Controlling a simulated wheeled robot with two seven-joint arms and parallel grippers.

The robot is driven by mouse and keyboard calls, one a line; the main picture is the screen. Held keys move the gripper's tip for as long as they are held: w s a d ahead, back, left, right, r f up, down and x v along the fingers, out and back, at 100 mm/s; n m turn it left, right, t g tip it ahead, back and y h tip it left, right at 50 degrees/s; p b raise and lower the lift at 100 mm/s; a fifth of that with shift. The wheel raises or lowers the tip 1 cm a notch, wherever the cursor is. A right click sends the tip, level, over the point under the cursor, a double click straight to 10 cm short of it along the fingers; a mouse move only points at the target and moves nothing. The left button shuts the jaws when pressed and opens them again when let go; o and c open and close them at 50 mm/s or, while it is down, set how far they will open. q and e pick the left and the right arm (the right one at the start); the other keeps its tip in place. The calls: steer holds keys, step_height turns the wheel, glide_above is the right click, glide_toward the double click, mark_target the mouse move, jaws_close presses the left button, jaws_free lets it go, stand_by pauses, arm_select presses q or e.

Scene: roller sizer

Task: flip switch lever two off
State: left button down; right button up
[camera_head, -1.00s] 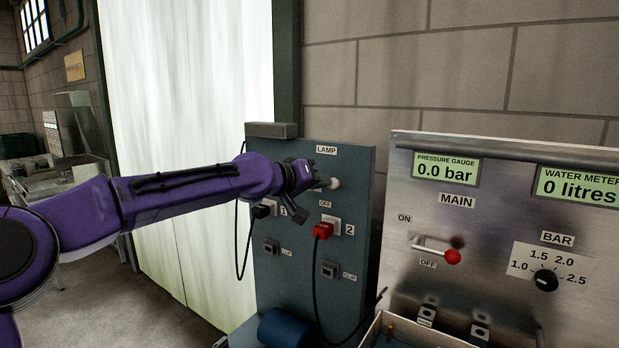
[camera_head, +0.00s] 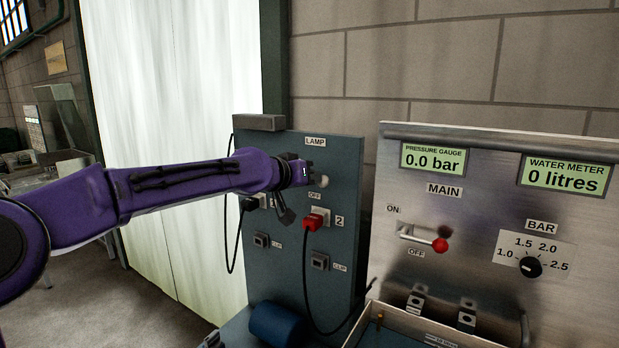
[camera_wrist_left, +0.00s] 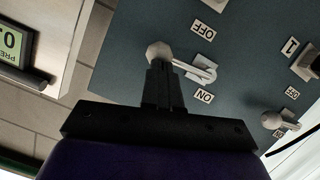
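The blue-grey switch panel (camera_head: 340,220) stands in the middle of the head view. Lever two, with a white knob (camera_head: 322,181), is on its upper right part, above the OFF label. In the left wrist view the knob (camera_wrist_left: 158,52) sits on a metal stem between the OFF and ON labels. My left gripper (camera_head: 304,173) is at this knob. In the wrist view its black fingers (camera_wrist_left: 160,72) are together, with their tips against or just in front of the knob; contact is unclear. The lever one knob (camera_wrist_left: 273,121) is off to the right. My right gripper is out of view.
A red plug (camera_head: 314,221) sits in socket 2 below the lever, with a hanging cable. To the right is a metal panel with a red-knobbed main lever (camera_head: 439,244) and a bar dial (camera_head: 530,267). A blue cylinder (camera_head: 275,324) lies low in front.

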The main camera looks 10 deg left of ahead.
arm_select(q)
steer(key=w+a+r+b+v, duration=0.1)
steer(key=r+v, duration=0.1)
steer(key=v, duration=1.1)
steer(key=shift+a+b, duration=0.15)
steer(key=shift+b, duration=0.2)
steer(key=shift+w+r, duration=0.15)
steer(key=shift+w, duration=0.15)
